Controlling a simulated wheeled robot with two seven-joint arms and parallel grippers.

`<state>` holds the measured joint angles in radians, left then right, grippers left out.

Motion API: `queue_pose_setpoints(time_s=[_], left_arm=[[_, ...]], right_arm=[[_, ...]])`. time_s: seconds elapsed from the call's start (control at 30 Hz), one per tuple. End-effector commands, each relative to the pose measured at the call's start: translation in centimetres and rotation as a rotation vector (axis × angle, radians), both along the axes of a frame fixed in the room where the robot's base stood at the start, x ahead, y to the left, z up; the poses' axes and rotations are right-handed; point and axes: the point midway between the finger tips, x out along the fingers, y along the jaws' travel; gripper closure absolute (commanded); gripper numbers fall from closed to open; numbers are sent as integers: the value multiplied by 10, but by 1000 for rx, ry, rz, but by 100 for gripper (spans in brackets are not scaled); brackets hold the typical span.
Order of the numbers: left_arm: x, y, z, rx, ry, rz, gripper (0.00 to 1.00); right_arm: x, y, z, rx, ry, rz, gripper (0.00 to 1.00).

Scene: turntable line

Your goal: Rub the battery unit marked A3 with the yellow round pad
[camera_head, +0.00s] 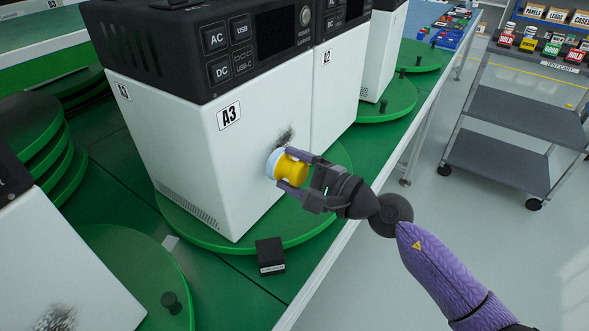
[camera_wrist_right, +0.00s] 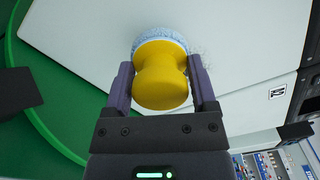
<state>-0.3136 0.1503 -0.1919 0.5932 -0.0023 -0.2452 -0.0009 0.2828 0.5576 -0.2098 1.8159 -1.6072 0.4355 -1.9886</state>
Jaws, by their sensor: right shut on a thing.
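The battery unit marked A3 (camera_head: 190,140) is a white box with a black top panel, standing on a green turntable (camera_head: 235,243). A dark smudge (camera_head: 285,137) shows on its face, just above the pad. My right gripper (camera_head: 288,168) is shut on the yellow round pad (camera_head: 290,171), which has a pale blue-white face. The pad's face is at the unit's white side and appears to touch it. In the right wrist view the pad (camera_wrist_right: 160,75) sits between the two fingers, its pale face against the white surface. My left gripper is not in view.
The unit marked A2 (camera_head: 336,85) stands right behind A3. A small black block (camera_head: 270,255) lies at the turntable's front. Another smudged white unit (camera_head: 60,275) is at the lower left. A grey cart (camera_head: 515,125) stands at the right, with clear floor around it.

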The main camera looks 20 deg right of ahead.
Motion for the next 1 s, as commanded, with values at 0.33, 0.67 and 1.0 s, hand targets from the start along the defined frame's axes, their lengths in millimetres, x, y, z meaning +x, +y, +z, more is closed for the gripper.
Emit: queue_pose_setpoints(time_s=[0.33, 0.67, 1.0], left_arm=[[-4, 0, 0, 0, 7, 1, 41], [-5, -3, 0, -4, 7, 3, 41], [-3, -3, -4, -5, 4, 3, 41]], right_arm=[[6, 4, 0, 2, 1, 0, 74], [11, 8, 0, 1, 0, -1, 74], [16, 9, -2, 0, 0, -1, 74]])
